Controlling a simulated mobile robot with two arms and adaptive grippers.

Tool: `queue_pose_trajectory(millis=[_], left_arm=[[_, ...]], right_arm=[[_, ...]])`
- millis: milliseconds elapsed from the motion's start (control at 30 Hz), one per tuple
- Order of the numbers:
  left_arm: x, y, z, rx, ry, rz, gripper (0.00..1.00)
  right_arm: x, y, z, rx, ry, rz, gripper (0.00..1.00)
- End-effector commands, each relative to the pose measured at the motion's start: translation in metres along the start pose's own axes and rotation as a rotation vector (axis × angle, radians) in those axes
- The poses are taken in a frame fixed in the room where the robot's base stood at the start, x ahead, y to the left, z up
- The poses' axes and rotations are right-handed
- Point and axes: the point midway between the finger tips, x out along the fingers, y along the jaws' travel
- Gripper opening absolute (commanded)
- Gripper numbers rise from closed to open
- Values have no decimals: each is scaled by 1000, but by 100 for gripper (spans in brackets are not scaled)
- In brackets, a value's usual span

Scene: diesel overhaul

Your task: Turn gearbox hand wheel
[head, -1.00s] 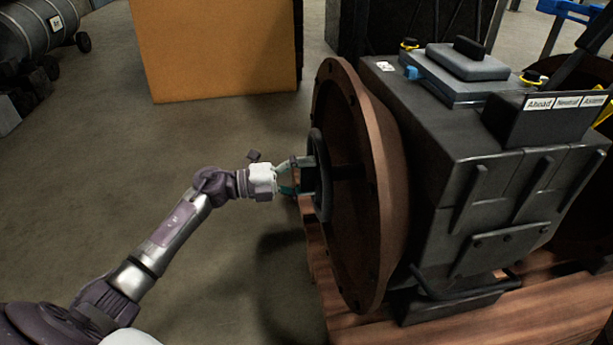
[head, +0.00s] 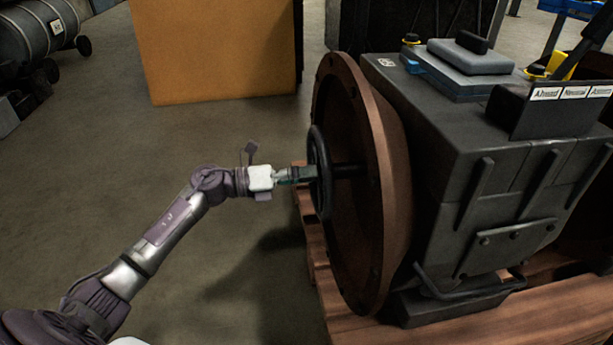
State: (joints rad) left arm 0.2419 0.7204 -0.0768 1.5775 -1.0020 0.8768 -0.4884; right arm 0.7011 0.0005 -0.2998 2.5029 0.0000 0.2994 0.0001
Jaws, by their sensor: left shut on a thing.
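The gearbox (head: 440,130) is a large dark grey block with a brown flange (head: 392,190) on its left face. The black hand wheel (head: 319,190) stands in front of the flange on a dark shaft (head: 349,171), seen nearly edge-on. My left gripper (head: 304,174) reaches in from the left and is shut on the hand wheel, near the middle of its visible height. Its fingertips are small and partly hidden against the wheel. My right gripper is not in view.
The gearbox stands on a wooden pallet (head: 478,314). A lever box with white labels (head: 555,107) is on its top right. A large orange-brown box (head: 215,50) stands behind. The floor (head: 110,150) around my left arm is clear.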

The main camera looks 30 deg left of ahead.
Motion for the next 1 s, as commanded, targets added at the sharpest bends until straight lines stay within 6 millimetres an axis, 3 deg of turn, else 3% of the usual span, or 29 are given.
queue_pose_trajectory(millis=[500,533,600,667,1000], left_arm=[[0,1,-1,20,2,3,15],[0,1,-1,20,2,3,81],[0,1,-1,20,2,2,93],[0,1,-1,20,2,2,100],[-2,0,0,19,1,1,100]], right_arm=[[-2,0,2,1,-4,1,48],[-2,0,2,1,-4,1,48],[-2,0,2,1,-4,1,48],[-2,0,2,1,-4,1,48],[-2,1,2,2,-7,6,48]])
